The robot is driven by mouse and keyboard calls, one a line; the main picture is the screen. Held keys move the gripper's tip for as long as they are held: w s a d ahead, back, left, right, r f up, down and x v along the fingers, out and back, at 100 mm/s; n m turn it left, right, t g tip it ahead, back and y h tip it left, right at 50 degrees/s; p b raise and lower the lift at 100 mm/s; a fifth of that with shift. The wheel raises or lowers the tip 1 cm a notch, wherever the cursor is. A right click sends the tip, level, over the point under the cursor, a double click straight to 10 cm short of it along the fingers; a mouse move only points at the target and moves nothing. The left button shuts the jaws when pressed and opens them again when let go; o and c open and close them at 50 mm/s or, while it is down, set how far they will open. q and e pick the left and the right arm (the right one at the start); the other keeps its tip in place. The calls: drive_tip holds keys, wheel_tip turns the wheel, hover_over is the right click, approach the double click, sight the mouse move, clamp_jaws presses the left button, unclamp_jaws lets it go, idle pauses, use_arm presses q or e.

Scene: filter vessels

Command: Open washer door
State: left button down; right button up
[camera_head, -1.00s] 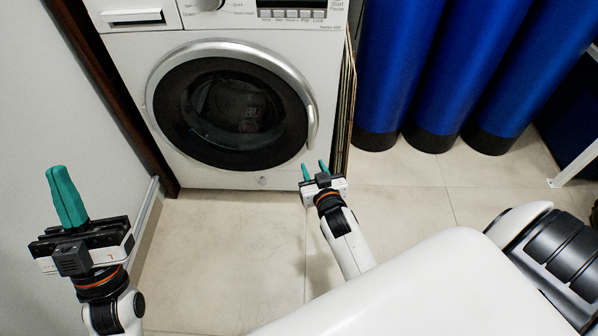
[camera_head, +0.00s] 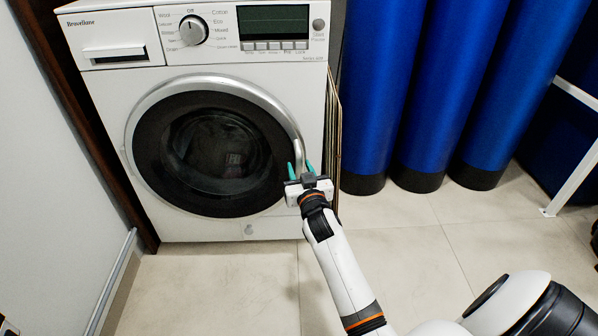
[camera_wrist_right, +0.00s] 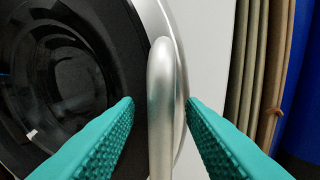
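The white washer (camera_head: 90,150) stands against the back with its round door (camera_head: 215,148) shut. The door has dark glass and a silver rim. Its silver handle (camera_head: 298,146) is a curved bar on the right side of the rim. My right gripper (camera_head: 301,168) is at the lower end of the handle. In the right wrist view the handle (camera_wrist_right: 164,100) stands between the two teal fingers (camera_wrist_right: 158,105), with gaps on both sides, so the gripper is open around it. My left gripper is out of the head view.
Several tall blue cylinders (camera_head: 440,90) with black bases stand right of the washer. Thin brown panels (camera_head: 334,140) lean beside its right side. A grey wall (camera_head: 50,170) is close on the left. The tiled floor (camera_head: 220,290) in front is clear.

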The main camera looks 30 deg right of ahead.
drive_tip(key=shift+x, duration=0.8)
drive_tip(key=shift+c, duration=0.5)
clamp_jaws()
